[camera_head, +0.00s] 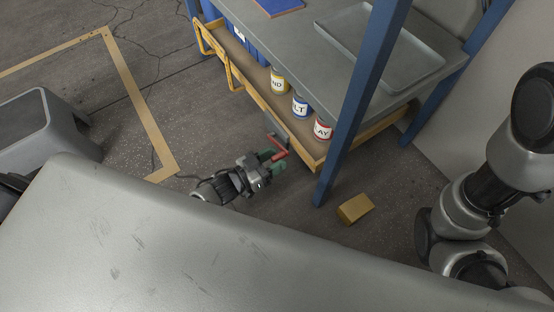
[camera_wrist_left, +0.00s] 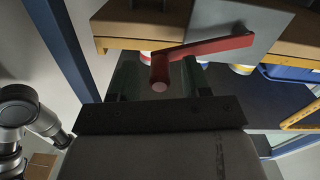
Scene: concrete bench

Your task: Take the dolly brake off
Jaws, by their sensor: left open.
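The dolly (camera_head: 250,95) is a low platform with yellow edges, partly under the blue-legged bench. Its brake is a red lever (camera_head: 279,154) on a grey plate (camera_head: 276,128) at the dolly's near edge. In the left wrist view the red lever (camera_wrist_left: 205,48) runs across the grey plate (camera_wrist_left: 225,22), and its round end lies between my finger tips. My left gripper (camera_head: 272,160) is open at the lever, with greenish fingers either side of its end; the left wrist view also shows the gripper (camera_wrist_left: 160,78). I cannot tell whether a finger touches the lever. My right gripper is out of view.
Cans with yellow, blue and red labels (camera_head: 301,106) stand on the dolly beside blue crates (camera_head: 240,38). A bench leg (camera_head: 345,120) rises right of the lever. A yellow block (camera_head: 355,208) lies on the floor.

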